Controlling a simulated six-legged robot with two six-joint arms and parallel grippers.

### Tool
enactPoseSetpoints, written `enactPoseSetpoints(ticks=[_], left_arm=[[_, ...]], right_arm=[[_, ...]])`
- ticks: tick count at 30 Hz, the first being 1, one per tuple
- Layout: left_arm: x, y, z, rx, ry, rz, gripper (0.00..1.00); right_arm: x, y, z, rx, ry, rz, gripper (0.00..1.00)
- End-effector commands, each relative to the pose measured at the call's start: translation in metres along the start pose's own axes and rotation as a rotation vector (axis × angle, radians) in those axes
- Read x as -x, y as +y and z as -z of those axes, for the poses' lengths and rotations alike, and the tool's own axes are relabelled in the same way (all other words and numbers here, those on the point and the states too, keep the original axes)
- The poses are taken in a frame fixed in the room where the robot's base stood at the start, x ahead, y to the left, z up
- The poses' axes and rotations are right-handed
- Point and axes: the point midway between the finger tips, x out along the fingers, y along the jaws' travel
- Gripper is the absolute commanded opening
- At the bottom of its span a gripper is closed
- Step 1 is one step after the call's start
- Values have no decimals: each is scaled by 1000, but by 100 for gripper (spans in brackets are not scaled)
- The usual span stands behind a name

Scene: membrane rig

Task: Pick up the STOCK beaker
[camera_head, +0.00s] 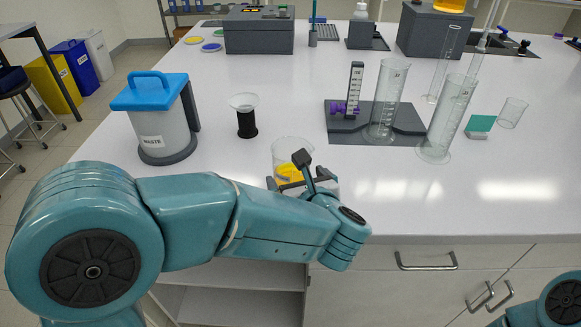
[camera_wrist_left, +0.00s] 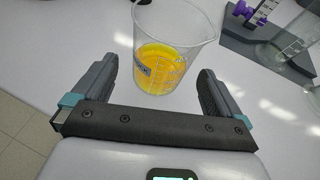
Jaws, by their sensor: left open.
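A clear glass beaker (camera_head: 292,152) with yellow liquid stands on the white bench near its front edge. In the head view my left gripper (camera_head: 303,180) is at the beaker's base and partly hidden by my arm. My right gripper does not show; only part of that arm is at the lower right.
A blue-lidded WASTE container (camera_head: 163,125) and a black-based funnel-like vessel (camera_head: 246,118) stand left of the beaker. A dark stand (camera_head: 345,130) and tall glass cylinders (camera_head: 440,125) stand to the right. The bench front right is clear.

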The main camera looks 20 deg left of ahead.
Motion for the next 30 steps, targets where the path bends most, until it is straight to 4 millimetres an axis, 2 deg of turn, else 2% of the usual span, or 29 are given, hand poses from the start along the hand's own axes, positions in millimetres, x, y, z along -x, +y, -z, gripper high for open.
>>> enactPoseSetpoints(ticks=[5, 13, 21, 26, 30], left_arm=[[-16, 0, -3, 0, 1, -2, 100], [-57, -2, -6, 1, 2, -2, 100], [-60, -3, -6, 0, 0, 1, 100], [-60, -2, -6, 0, 0, 1, 48], [-60, -3, -6, 1, -1, 1, 46]], right_arm=[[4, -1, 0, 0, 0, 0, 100], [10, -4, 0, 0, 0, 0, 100], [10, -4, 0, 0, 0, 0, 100], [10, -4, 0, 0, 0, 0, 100], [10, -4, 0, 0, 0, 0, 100]])
